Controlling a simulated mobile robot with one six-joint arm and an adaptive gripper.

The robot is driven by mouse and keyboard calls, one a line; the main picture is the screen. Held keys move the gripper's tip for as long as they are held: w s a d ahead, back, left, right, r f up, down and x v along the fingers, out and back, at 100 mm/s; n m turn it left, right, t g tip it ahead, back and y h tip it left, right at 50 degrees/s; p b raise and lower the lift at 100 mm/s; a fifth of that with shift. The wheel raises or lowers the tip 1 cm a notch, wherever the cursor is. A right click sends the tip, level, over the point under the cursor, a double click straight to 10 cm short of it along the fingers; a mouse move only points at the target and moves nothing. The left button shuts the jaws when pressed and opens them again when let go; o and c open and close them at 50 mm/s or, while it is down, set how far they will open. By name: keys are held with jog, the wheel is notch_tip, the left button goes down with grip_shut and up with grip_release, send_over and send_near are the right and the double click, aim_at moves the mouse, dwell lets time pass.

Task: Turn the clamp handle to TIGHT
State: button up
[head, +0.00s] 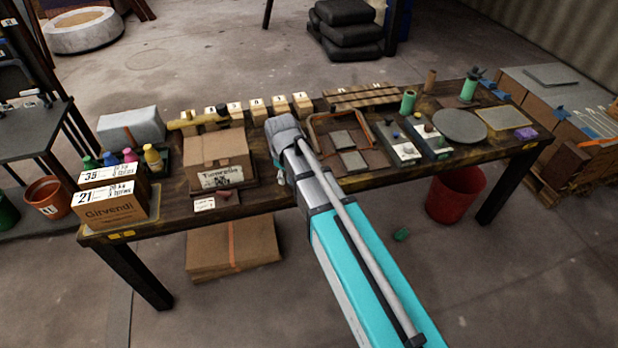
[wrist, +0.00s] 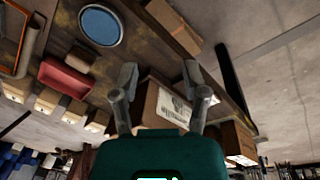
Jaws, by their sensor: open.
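I cannot make out a clamp handle or a TIGHT mark for certain in either view. A green upright cylinder with a dark top piece (head: 469,86) stands at the back right of the workbench (head: 330,196); I cannot tell whether it is the clamp. My gripper (wrist: 160,75) is open and empty in the wrist view, its two fingers apart. A cardboard box (wrist: 165,103) shows beyond the fingers. In the head view my arm reaches over the middle of the bench and mostly hides the gripper.
A cardboard box (head: 218,160) and white-topped boxes (head: 115,205) fill the bench's left. Several numbered wooden blocks (head: 279,104) line the back. An open tray (head: 381,161), switch boxes (head: 400,149) and a grey disc (head: 460,125) occupy the right. A red bucket (head: 455,195) stands below.

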jog(key=s+d+m, duration=0.2)
jog(key=d+m, duration=0.1)
jog(key=d, duration=0.4)
jog(key=shift+s+r, duration=0.2)
jog(key=shift+s, duration=0.1)
jog(key=shift+a, duration=0.1)
jog(key=c, duration=0.4)
jog(key=shift+s+d+m+g, duration=0.15)
jog(key=shift+s+d+m, duration=0.2)
jog(key=shift+d, duration=0.25)
jog(key=shift+s+d+m+g, duration=0.15)
jog(key=shift+s+d+m, duration=0.15)
jog(key=shift+d, duration=0.25)
grip_shut()
jog(key=s+d+m, duration=0.8)
jog(key=d, duration=0.4)
jog(key=shift+s+d+g, duration=0.15)
jog(key=shift+s+g, duration=0.05)
jog(key=shift+g, duration=0.2)
